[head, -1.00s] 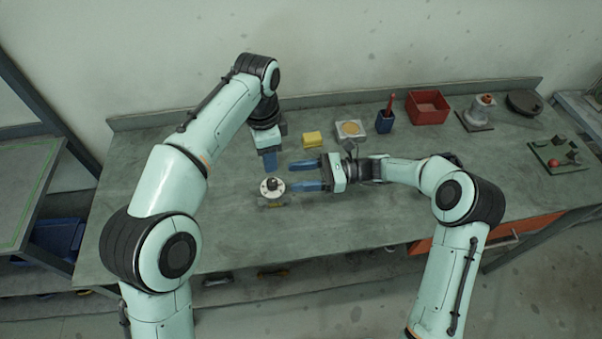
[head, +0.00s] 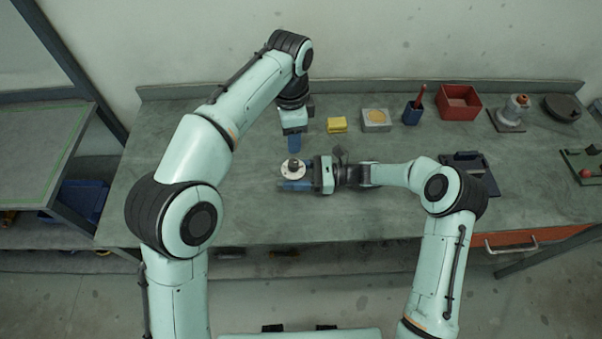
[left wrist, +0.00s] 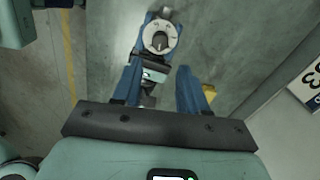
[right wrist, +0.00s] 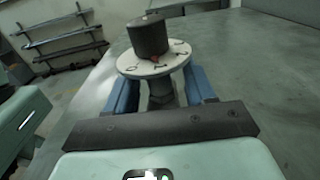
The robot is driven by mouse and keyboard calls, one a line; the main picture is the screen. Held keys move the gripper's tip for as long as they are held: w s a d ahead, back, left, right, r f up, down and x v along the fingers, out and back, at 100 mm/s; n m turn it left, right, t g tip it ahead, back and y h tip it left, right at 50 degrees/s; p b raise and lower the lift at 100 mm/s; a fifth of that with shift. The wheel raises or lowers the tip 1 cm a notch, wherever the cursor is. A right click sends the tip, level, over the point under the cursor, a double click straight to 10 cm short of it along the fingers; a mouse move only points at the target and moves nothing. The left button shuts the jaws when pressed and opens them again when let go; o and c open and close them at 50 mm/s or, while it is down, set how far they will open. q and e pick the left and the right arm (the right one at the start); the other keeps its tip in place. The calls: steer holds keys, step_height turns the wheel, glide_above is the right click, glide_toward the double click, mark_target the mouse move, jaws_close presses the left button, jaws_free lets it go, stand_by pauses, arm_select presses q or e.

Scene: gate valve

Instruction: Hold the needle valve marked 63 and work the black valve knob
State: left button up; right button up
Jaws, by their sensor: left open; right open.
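The needle valve (head: 291,170) stands on the bench, with a white disc and a dark knob (head: 294,163) on top. In the right wrist view, the disc (right wrist: 153,64) carries numerals, and the black knob (right wrist: 148,37) is above it. My right gripper (head: 289,177) is open, its fingers on both sides of the valve below the disc; contact cannot be told. My left gripper (head: 294,150) is open and points down behind the valve in the head view. In the left wrist view, the valve (left wrist: 146,39) lies beyond its fingertips. The valve's lower body is mostly hidden.
A dark tray (head: 480,181) lies behind my right arm. The bench left of the valve is clear. A white sign (left wrist: 308,80) shows partly.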

mark_target(293, 162)
jaws_close()
arm_select(q)
steer(key=shift+o, duration=1.3)
step_height(293, 162, down, 10)
steer(key=n, duration=2.2)
